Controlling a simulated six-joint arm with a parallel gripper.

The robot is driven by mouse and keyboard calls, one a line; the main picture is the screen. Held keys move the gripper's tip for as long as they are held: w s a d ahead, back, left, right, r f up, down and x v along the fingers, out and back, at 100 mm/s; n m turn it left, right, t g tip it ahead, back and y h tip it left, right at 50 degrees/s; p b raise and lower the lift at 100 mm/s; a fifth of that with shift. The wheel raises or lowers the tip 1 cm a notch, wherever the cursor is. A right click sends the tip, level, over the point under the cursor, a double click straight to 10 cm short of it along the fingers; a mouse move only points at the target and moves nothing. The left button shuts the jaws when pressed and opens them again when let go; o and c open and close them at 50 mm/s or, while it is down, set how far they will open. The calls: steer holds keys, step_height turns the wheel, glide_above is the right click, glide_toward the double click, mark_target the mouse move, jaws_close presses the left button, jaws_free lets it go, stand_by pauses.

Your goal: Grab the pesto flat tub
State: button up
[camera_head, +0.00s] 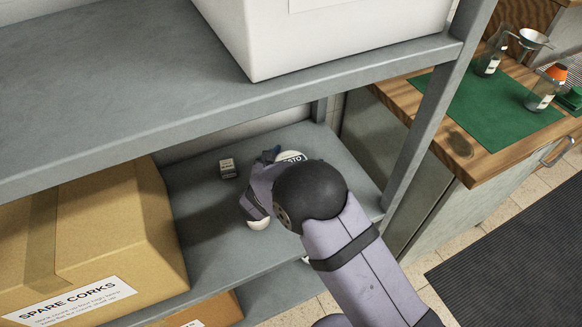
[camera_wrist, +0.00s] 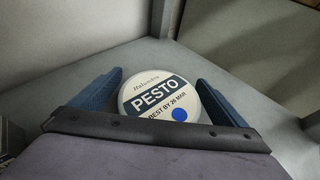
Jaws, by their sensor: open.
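The pesto flat tub (camera_wrist: 155,98) is a round white tub with a dark band reading PESTO and a blue dot on its lid. In the wrist view it lies between the two blue fingers of my gripper (camera_wrist: 160,98), with a visible gap on each side. Its lower edge is hidden by the gripper body. In the head view, part of the lid (camera_head: 291,156) shows on the lower grey shelf, mostly hidden behind my wrist. My gripper (camera_head: 275,152) is open there, low over the shelf, with only one blue fingertip clearly visible.
A small grey box (camera_head: 228,168) stands left of my gripper. A SPARE CORKS carton (camera_head: 95,235) fills the shelf's left. The upper shelf (camera_head: 130,75) hangs above, bearing a white bin (camera_head: 340,35). A shelf post (camera_head: 425,130) rises on the right. A green mat (camera_head: 485,115) lies beyond.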

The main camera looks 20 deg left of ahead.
steer(key=c, duration=1.3)
steer(key=shift+c, duration=0.2)
steer(key=shift+r, duration=0.1)
step_height(320, 180, up, 10)
steer(key=shift+f+p, duration=0.1)
steer(key=shift+p, duration=0.5)
